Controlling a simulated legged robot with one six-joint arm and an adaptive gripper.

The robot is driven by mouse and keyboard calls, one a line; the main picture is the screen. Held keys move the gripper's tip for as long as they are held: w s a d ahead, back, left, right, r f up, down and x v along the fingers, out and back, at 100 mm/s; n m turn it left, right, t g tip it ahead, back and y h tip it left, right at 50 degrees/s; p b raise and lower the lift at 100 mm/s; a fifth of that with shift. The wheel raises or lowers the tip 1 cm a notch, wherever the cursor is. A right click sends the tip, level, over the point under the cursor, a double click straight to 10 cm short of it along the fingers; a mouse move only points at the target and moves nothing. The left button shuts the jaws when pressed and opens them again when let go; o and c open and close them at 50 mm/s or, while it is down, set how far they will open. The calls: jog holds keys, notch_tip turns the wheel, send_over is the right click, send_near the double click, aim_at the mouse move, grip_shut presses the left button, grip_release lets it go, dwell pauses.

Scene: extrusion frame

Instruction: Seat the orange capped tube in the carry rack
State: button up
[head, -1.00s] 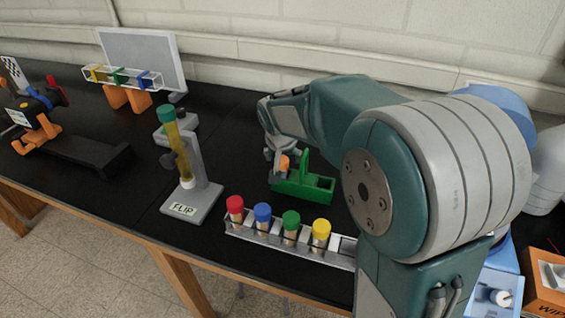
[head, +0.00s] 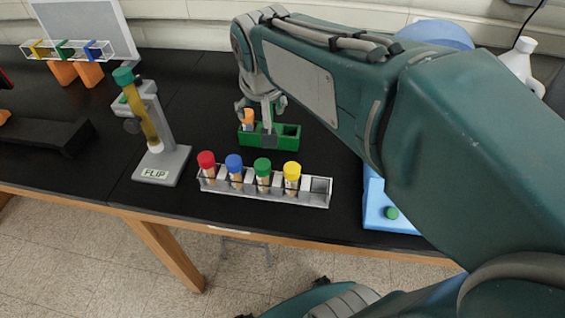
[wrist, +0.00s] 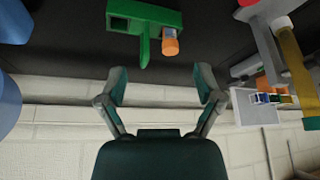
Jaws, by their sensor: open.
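The green carry rack (head: 285,143) stands on the black bench behind the white tube rack. The orange capped tube (head: 248,117) is upright at its left end; the wrist view shows the orange cap (wrist: 170,47) beside the rack's green handle (wrist: 145,45). The tube's lower part is hidden, so I cannot tell how deep it sits. My gripper (head: 262,107) is over the carry rack, close to the orange cap. In the wrist view my gripper (wrist: 162,85) has its two fingers wide apart, with nothing between them and the rack beyond.
A white rack (head: 318,197) with red, blue, green and yellow capped tubes stands in front, its right slot empty. The FLIP stand (head: 165,165) holds a green-capped tube (head: 140,112) at left. A blue object (head: 380,205) is at right, partly behind my arm.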

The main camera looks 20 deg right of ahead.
jog(key=s+a+f+n+y, duration=0.1)
jog(key=s+f, duration=0.3)
jog(key=s, duration=1)
jog(key=shift+s+n+t, duration=0.3)
jog(key=shift+n+t, duration=0.1)
jog(key=shift+n, duration=0.4)
